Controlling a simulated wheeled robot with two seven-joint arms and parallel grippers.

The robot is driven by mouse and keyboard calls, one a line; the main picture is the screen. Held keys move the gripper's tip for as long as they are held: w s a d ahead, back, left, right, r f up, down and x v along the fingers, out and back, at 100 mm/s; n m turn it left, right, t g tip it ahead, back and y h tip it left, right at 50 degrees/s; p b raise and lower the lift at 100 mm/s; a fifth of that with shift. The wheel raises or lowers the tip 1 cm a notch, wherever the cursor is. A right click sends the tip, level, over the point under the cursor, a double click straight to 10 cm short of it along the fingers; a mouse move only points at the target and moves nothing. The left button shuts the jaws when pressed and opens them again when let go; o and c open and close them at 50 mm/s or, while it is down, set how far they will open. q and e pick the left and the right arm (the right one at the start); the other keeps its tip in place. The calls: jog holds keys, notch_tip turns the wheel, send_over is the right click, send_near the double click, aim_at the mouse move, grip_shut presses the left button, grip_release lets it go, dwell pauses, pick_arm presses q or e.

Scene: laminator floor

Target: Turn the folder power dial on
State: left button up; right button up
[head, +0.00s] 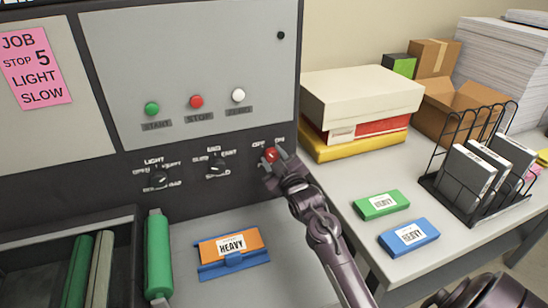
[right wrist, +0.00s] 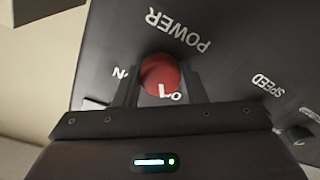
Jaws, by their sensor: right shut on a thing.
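The red power dial (head: 269,155) sits on the lower dark panel of the machine, at the right end of a row of dials. My right gripper (head: 275,160) reaches it from the front and is shut on it. In the right wrist view, the dial (right wrist: 161,72) lies between the two fingers of the gripper (right wrist: 160,85), under the word POWER. Its white mark shows at the lower edge, close to the partly covered OFF label. The ON label is partly hidden by a finger. My left gripper is not in view.
Two black dials, the nearer one the middle dial (head: 217,168), sit left of the power dial. Green, red and white buttons are above. An orange HEAVY pack (head: 232,246) lies below. The side table (head: 360,230) at right holds boxes, packs and a wire rack (head: 470,160).

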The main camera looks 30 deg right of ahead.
jog(key=m+p, duration=0.1)
jog(key=m, duration=0.3)
jog(key=shift+m, duration=0.4)
jog(key=m+p, duration=0.1)
jog(key=m, duration=0.2)
jog(key=shift+m, duration=0.4)
jog(key=m, duration=0.3)
jog(key=shift+m+h+p, duration=0.3)
jog(key=shift+h+p, duration=0.05)
jog(key=shift+h, duration=0.05)
jog(key=shift+m+p, duration=0.35)
jog(key=shift+m, duration=1.65)
jog(key=o, duration=1)
